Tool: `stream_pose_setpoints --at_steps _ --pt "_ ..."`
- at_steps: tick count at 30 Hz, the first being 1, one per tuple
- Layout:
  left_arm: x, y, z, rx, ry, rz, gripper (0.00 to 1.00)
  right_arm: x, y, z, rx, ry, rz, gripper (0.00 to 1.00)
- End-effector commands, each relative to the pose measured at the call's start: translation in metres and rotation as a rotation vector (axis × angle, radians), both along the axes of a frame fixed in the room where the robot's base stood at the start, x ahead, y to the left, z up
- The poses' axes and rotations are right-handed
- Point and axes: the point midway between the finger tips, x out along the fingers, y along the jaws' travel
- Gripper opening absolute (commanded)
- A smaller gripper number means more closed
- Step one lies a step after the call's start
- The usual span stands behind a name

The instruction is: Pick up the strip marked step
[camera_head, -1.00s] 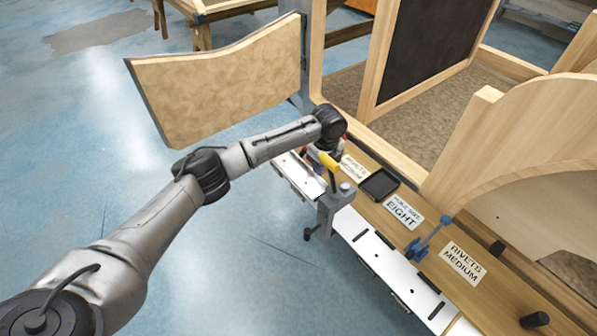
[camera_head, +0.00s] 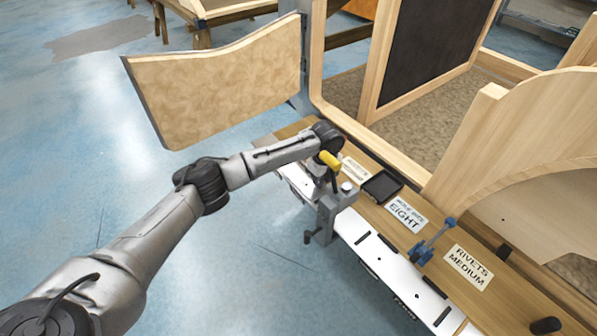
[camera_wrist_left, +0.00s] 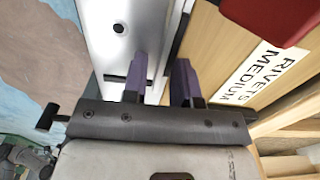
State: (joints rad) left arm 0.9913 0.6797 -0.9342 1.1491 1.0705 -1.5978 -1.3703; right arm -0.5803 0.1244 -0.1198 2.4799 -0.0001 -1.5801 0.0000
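White metal strips with dark slots and holes (camera_head: 395,276) lie along the front edge of the wooden bench. I cannot read the word "step" on any of them. My left arm reaches the far end of the bench in the head view, where its gripper is largely hidden behind the wrist. In the left wrist view my left gripper (camera_wrist_left: 158,82) is open, its two purple fingers apart with nothing clearly between them. The left finger is over a white strip (camera_wrist_left: 125,28), the right finger beside the wood. Contact cannot be told. My right gripper is not in view.
A black tray (camera_head: 382,187), a "HOLE SIZE EIGHT" label (camera_head: 405,214), a blue tool (camera_head: 432,241) and a "RIVETS MEDIUM" label (camera_head: 467,266) lie on the bench. Wooden frames rise behind.

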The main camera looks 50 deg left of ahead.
Motion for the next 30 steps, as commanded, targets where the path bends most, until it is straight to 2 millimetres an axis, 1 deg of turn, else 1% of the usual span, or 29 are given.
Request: stream_pose_setpoints --at_steps 1,8,23,26,30 --pt "0.0 0.0 0.0 0.0 0.0 0.0 0.22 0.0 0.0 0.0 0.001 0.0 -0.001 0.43" --pt "0.0 0.0 0.0 0.0 0.0 0.0 0.0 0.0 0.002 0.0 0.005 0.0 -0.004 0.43" --pt "0.0 0.0 0.001 0.0 -0.001 0.0 0.0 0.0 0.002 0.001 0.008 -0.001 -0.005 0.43" --pt "0.0 0.0 0.005 0.0 -0.001 0.0 0.0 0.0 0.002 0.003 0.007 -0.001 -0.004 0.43" --pt "0.001 0.0 0.016 0.0 -0.002 0.0 0.0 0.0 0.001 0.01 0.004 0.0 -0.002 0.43"
